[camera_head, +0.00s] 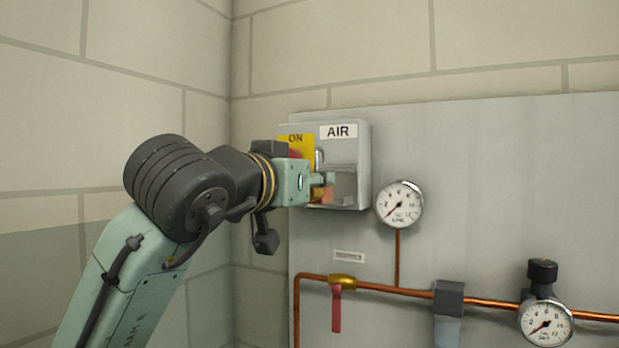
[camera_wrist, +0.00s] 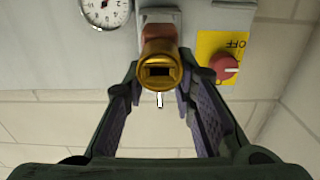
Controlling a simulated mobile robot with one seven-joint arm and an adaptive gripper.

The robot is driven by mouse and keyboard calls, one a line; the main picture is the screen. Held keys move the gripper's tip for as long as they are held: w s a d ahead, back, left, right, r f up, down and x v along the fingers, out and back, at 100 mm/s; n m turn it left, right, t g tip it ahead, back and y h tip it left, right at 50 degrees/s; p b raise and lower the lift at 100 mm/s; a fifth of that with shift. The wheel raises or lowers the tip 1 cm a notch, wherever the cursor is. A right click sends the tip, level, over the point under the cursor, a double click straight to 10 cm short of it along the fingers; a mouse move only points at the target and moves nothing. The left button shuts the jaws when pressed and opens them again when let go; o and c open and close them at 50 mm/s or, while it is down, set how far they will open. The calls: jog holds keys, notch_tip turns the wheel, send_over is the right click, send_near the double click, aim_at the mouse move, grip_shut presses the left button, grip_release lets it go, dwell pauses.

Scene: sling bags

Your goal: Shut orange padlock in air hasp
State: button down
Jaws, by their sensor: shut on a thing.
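The orange padlock (camera_head: 327,194) is mostly hidden by my gripper (camera_head: 323,181) in the head view, at the front of the grey AIR box (camera_head: 358,140). A pale metal loop (camera_head: 318,158), seemingly its shackle, shows just above my fingers. In the wrist view my gripper (camera_wrist: 159,76) has a finger on each side of a brass-coloured round part (camera_wrist: 160,54) with a dark slot, with orange-red behind it. The hasp is largely hidden beside the grey bracket (camera_head: 345,186). I cannot tell whether the shackle passes through the hasp or is closed.
A yellow ON/OFF plate (camera_wrist: 212,45) with a red knob (camera_wrist: 225,67) sits close beside my fingers. A gauge (camera_head: 400,205) is right of the box. Copper pipe (camera_head: 400,291) with a red-handled valve (camera_head: 337,310) runs below. The wall corner is at left.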

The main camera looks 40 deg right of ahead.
jog(key=p+x, duration=0.2)
jog(key=x, duration=0.4)
jog(key=shift+d, duration=0.2)
dwell(1.4)
jog(key=shift+w, duration=0.1)
jog(key=shift+f, duration=0.15)
dwell(0.5)
jog(key=c, duration=1.2)
grip_release()
jog(key=shift+d+f, duration=0.1)
jog(key=shift+d, duration=0.05)
jog(key=shift+c, duration=0.2)
jog(key=o, duration=0.6)
jog(key=shift+o, duration=0.2)
